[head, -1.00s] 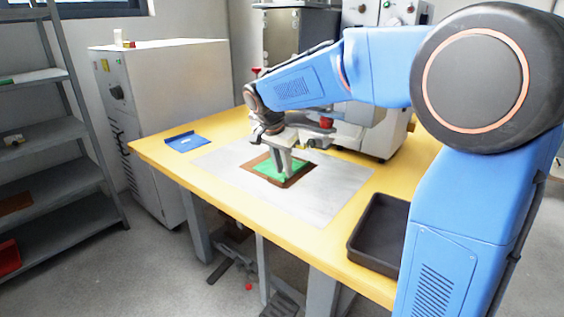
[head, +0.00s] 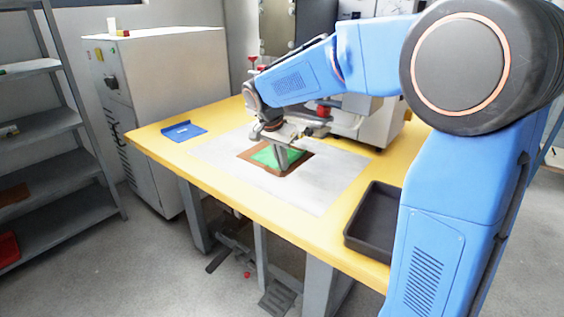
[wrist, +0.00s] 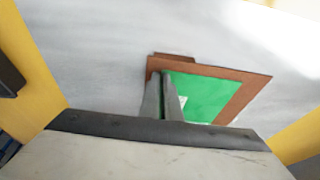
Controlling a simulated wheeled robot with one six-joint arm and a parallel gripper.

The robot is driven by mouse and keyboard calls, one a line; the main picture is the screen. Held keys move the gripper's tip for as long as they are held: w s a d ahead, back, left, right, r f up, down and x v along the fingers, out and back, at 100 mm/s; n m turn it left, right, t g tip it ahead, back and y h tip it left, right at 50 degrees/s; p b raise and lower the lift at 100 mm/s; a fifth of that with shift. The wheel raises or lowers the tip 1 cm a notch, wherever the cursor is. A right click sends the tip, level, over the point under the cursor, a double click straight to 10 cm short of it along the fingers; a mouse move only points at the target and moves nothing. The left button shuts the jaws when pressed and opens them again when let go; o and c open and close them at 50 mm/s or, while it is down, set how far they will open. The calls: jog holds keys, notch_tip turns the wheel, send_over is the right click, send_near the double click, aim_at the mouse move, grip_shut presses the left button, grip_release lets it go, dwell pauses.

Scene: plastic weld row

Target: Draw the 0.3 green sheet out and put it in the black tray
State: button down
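The green sheet (head: 268,155) lies flat inside a brown border (head: 251,159) on the grey plate in the middle of the table. It also shows in the wrist view (wrist: 205,95), with a small pale mark on it. My gripper (head: 282,168) points down over the sheet. In the wrist view its fingers (wrist: 160,76) are close together at the left side of the green, with a thin green line between them. Whether they pinch the sheet's edge is too small to tell. The black tray (head: 352,240) sits empty at the table's right front, apart from my gripper.
The grey plate (head: 315,195) covers the middle of the yellow table (head: 235,203). A blue flat holder (head: 184,131) lies at the back left. A machine (head: 385,125) stands behind my arm. A shelf rack (head: 45,130) and a white cabinet (head: 175,75) stand left.

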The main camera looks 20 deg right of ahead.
jog(key=shift+r, duration=0.6)
dwell(0.4)
